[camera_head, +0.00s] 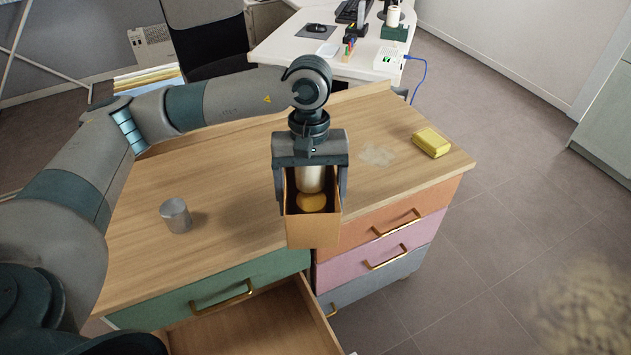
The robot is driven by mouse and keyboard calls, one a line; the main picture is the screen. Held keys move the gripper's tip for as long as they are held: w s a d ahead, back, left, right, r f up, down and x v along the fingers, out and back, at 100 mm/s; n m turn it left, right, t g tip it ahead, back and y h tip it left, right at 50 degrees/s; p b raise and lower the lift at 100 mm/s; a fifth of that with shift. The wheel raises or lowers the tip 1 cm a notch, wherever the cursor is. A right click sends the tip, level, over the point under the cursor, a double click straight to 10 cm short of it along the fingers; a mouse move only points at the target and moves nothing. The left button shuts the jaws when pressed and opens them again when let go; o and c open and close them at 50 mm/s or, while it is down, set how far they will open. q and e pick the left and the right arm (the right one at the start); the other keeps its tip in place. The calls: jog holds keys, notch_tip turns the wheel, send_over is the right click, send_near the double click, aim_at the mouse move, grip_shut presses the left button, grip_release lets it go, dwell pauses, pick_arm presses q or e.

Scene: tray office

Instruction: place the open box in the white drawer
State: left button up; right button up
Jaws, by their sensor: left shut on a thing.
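The open box (312,233) is brown and hangs upright from my left gripper (311,199), over the front edge of the wooden desk top. The gripper points down, with its fingers along the box's left and right sides. A pale metallic cylinder (310,178) and a round orange-yellow thing (312,202) show within the box opening. A drawer (245,325) stands pulled out below the green drawer, at the bottom of the view. Its wooden inside looks empty where it shows; its front is mostly cut off, so its colour is hard to tell. My right gripper is out of view.
A grey metal cylinder (175,215) stands on the desk top (240,220) at left. A yellow block (431,142) lies at the back right. The green drawer (210,292) and the orange, pink and blue-grey drawers (375,254) are shut. A white desk (300,45) stands behind.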

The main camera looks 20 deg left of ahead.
aim_at(303, 216)
pick_arm(q)
jog(key=s+m, duration=0.1)
jog(key=m, duration=0.1)
jog(key=s+f+m, duration=0.1)
jog(key=s+m, duration=0.1)
jog(key=m, duration=0.1)
jog(key=shift+s+y, duration=0.3)
jog(key=shift+y, duration=0.1)
